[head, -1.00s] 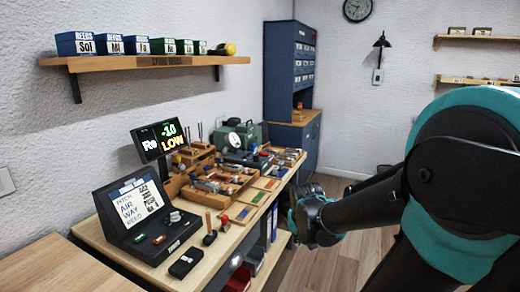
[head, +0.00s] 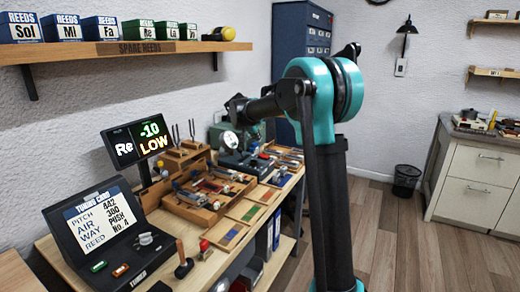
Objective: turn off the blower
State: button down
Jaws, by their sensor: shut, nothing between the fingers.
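A green machine with a round pale gauge (head: 230,140), which looks like the blower, stands at the far end of the workbench. Its switch cannot be made out. My gripper (head: 235,108) is at the end of my arm, just above the machine in the picture. It is small and dark here, with its fingers shut and empty. I cannot tell whether it touches the machine.
The tuning card console (head: 100,230) and a display reading "Re -10 LOW" (head: 138,140) stand on the near bench. Wooden trays with tools (head: 205,195) fill its middle. A reed shelf (head: 130,50) hangs above. Floor at right is clear around a bin (head: 406,180).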

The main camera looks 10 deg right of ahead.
jog(key=shift+w+a+r, duration=0.15)
jog(key=shift+w, duration=0.3)
jog(key=shift+w+a+r, duration=0.1)
jog(key=shift+w+a, duration=0.05)
jog(key=shift+w, duration=0.3)
send_over(260, 159)
jog(key=f, duration=0.4)
jog(key=s+f, duration=0.1)
jog(key=f, duration=0.1)
jog(key=shift+d+f, duration=0.2)
jog(key=shift+f, duration=0.1)
jog(key=f, duration=0.3)
jog(key=shift+w+f, duration=0.15)
jog(key=shift+w, duration=0.2)
jog(key=shift+a+f, duration=0.1)
jog(key=shift+f, duration=0.45)
jog(key=shift+f, duration=0.1)
jog(key=shift+a+f, duration=0.1)
jog(key=shift+f, duration=0.05)
